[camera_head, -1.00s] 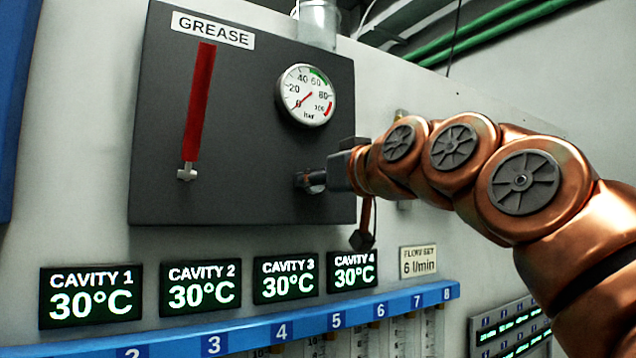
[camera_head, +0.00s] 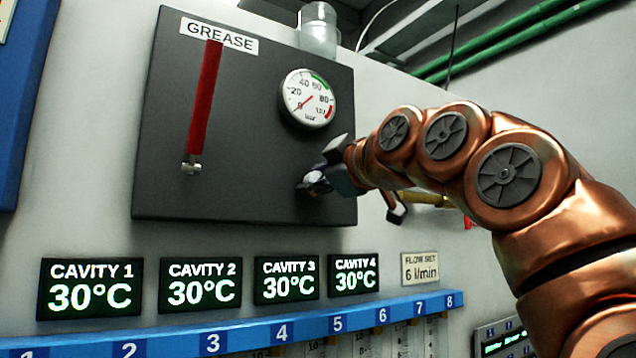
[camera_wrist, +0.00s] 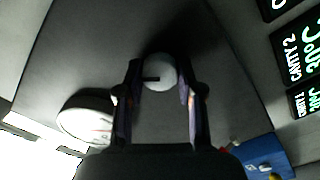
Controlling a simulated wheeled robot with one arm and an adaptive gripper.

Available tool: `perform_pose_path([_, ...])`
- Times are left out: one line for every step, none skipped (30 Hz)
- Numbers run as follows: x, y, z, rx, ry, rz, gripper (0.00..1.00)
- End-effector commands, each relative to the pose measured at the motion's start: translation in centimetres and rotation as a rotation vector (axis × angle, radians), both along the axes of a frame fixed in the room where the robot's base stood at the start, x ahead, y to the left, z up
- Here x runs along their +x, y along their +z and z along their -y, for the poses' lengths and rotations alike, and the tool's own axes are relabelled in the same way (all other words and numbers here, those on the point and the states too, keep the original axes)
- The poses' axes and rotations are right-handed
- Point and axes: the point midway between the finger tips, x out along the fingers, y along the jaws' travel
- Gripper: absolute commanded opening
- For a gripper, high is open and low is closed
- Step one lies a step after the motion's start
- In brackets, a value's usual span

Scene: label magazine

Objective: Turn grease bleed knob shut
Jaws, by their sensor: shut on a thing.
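The grease panel (camera_head: 245,150) is a dark plate on the wall, with a GREASE label at its top left. The bleed knob shows in the wrist view as a round pale knob (camera_wrist: 159,72) with a short dark mark on its left side. My gripper (camera_wrist: 160,85) is shut on the knob, one finger on each side. In the head view my gripper (camera_head: 318,182) is at the panel's lower right, and its fingers mostly hide the knob. The gauge (camera_head: 308,98) above it has a red needle pointing near 0.
Several CAVITY displays (camera_head: 204,285) reading 30°C and a blue numbered rail (camera_head: 265,333) lie below. A yellow part (camera_head: 425,199) sticks out from the wall behind my arm.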

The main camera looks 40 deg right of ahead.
Motion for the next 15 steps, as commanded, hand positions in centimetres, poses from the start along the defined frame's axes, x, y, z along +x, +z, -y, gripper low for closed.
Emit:
perform_pose_path([-0.02, 0.04, -0.05, -0.043, 0.001, -0.004, 0.02])
perform_pose_path([0.00, 0.05, -0.06, -0.070, 0.001, -0.006, 0.02])
perform_pose_path([0.00, 0.06, -0.10, -0.109, 0.003, -0.010, 0.02])
perform_pose_path([0.00, 0.06, -0.10, -0.136, 0.003, -0.012, 0.02])
perform_pose_path([0.00, 0.05, -0.11, -0.165, 0.002, -0.014, 0.02])
perform_pose_path([-0.02, 0.07, -0.13, -0.202, 0.002, -0.017, 0.02])
perform_pose_path([-0.03, 0.08, -0.12, -0.231, 0.002, -0.019, 0.02])
perform_pose_path([-0.05, 0.09, -0.11, -0.259, 0.002, -0.021, 0.02])
perform_pose_path([-0.07, 0.12, -0.12, -0.296, 0.002, -0.024, 0.02])
perform_pose_path([-0.09, 0.14, -0.13, -0.322, 0.003, -0.025, 0.02])
perform_pose_path([-0.10, 0.15, -0.12, -0.348, 0.003, -0.027, 0.02])
perform_pose_path([-0.12, 0.15, -0.08, -0.382, 0.002, -0.030, 0.02])
perform_pose_path([-0.11, 0.14, -0.08, -0.407, 0.002, -0.032, 0.02])
perform_pose_path([-0.09, 0.11, -0.09, -0.431, 0.002, -0.035, 0.02])
perform_pose_path([-0.05, 0.05, -0.08, -0.461, 0.002, -0.040, 0.02])
